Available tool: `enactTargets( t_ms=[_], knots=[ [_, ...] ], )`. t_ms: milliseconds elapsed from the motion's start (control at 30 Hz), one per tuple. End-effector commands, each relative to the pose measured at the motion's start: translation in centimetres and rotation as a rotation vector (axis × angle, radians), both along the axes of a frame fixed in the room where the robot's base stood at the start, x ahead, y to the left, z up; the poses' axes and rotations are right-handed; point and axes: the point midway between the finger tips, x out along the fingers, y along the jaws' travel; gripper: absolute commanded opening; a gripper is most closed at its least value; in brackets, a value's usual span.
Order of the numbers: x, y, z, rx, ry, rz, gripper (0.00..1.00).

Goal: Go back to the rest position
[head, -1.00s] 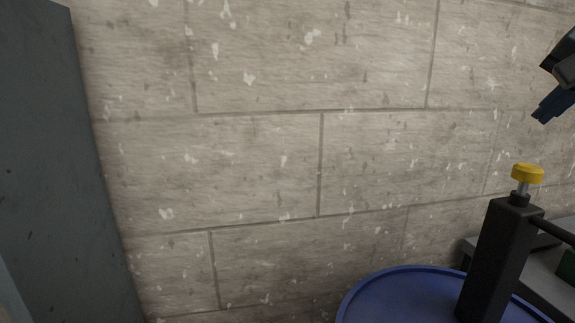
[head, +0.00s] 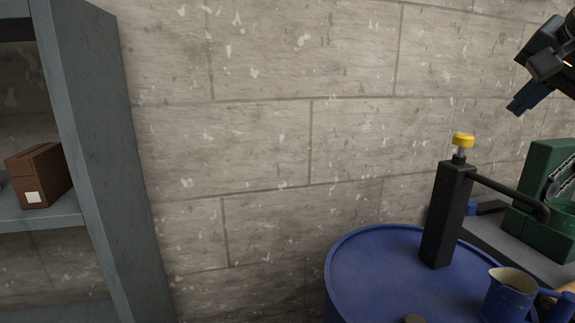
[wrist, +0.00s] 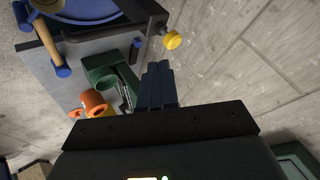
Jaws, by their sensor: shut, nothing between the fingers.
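My gripper (head: 520,104) is at the upper right of the head view, in the air above and to the right of the black post with the yellow knob. In the wrist view my gripper (wrist: 158,84) shows its blue fingers together with nothing between them. It touches nothing that I can see.
A blue drum (head: 375,270) bears a black post (head: 447,215) with a yellow knob (head: 463,140) and a blue jug (head: 508,296). A grey shelf (head: 85,130) at left holds a brown box (head: 40,175). Orange cylinders (wrist: 93,101) show in the wrist view.

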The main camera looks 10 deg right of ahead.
Motion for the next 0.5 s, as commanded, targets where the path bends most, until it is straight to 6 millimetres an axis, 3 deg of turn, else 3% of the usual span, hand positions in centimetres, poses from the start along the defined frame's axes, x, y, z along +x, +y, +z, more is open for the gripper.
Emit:
enactTargets(
  t_ms=[500],
  knots=[
    [2.9,4.3,-2.4,0.107,-0.121,0.173,0.00]
  ],
)
